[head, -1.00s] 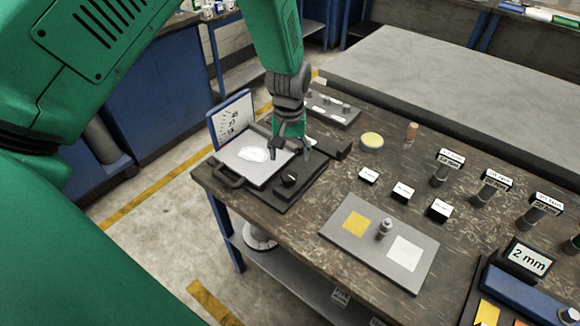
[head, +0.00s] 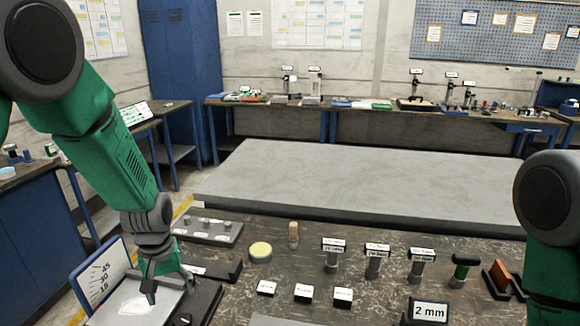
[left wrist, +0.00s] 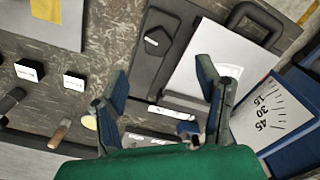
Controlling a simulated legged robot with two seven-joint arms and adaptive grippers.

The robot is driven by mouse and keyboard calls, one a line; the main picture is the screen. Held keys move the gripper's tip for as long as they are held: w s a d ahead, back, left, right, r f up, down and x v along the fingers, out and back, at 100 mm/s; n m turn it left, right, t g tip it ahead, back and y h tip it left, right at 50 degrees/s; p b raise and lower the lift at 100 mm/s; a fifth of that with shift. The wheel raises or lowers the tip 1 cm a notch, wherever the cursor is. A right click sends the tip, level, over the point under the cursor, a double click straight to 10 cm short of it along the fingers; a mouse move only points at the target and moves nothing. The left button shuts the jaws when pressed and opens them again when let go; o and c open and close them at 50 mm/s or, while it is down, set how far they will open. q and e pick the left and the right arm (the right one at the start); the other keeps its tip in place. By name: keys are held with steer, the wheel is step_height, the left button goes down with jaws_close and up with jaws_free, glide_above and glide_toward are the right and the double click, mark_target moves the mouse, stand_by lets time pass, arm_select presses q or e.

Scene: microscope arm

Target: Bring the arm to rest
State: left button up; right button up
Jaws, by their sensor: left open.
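My left arm comes down from the upper left in the head view. Its gripper (head: 168,282) is open and empty, low over the near-left corner of the workbench. Beneath and beside it is a light plate (head: 110,312) with a white patch on it, cut off by the frame's bottom edge. The left wrist view shows the two spread fingers (left wrist: 163,76) with nothing between them, over a dark fixture with a black knob (left wrist: 156,40) and the pale plate (left wrist: 220,62). A blue-framed angle board (head: 100,272) stands left of the plate. My right gripper is out of view.
A grey rack (head: 208,230) lies behind the gripper. A yellow-topped round pad (head: 261,252), a wooden peg (head: 293,235), white-labelled blocks (head: 303,293) and labelled posts (head: 377,262) stand to the right. A large grey table (head: 350,180) beyond is clear.

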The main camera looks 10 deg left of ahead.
arm_select(q)
steer(key=s+f+m, duration=0.2)
steer(key=s+f, duration=1)
steer(key=s, duration=0.1)
steer(key=s+d+f+m, duration=0.1)
steer(key=s+f+m, duration=0.1)
steer(key=s, duration=0.8)
steer(key=s+d+f+m, duration=0.1)
steer(key=s+d, duration=0.1)
steer(key=s, duration=0.7)
steer(key=w+f+m+b, duration=0.1)
steer(key=w+f+b, duration=0.2)
steer(key=f+b, duration=0.9)
steer(key=shift+d+f+b, duration=0.25)
steer(key=shift+f+b, duration=0.15)
steer(key=shift+b, duration=0.35)
steer(key=shift+r, duration=0.1)
